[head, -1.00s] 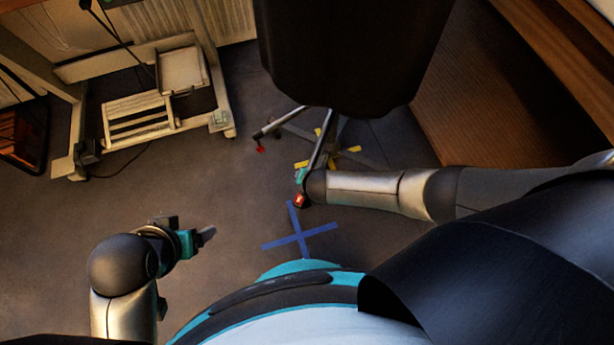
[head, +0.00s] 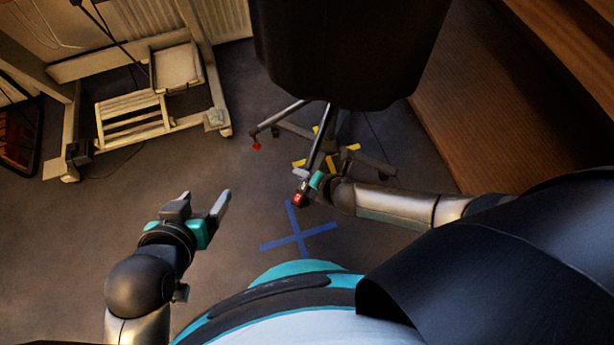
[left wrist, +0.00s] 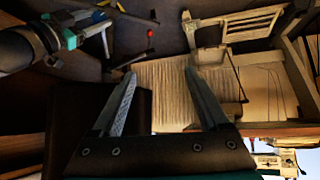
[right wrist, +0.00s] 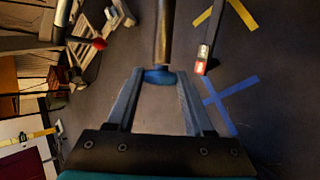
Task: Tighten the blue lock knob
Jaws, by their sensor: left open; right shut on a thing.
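The blue lock knob (right wrist: 160,77) sits at the end of a dark post (right wrist: 163,35) in the right wrist view. My right gripper (right wrist: 158,80) has its two fingers on either side of the knob and is shut on it. In the head view my right gripper (head: 306,182) is low by the legs of the black-covered stand (head: 350,50), and the knob cannot be made out there. My left gripper (head: 205,198) is open and empty, away to the left over the floor. Its spread fingers also show in the left wrist view (left wrist: 160,75).
A blue tape cross (head: 298,239) and yellow tape mark the floor. A pale wheeled frame (head: 135,115) stands upper left; a wooden panel (head: 500,110) is at right.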

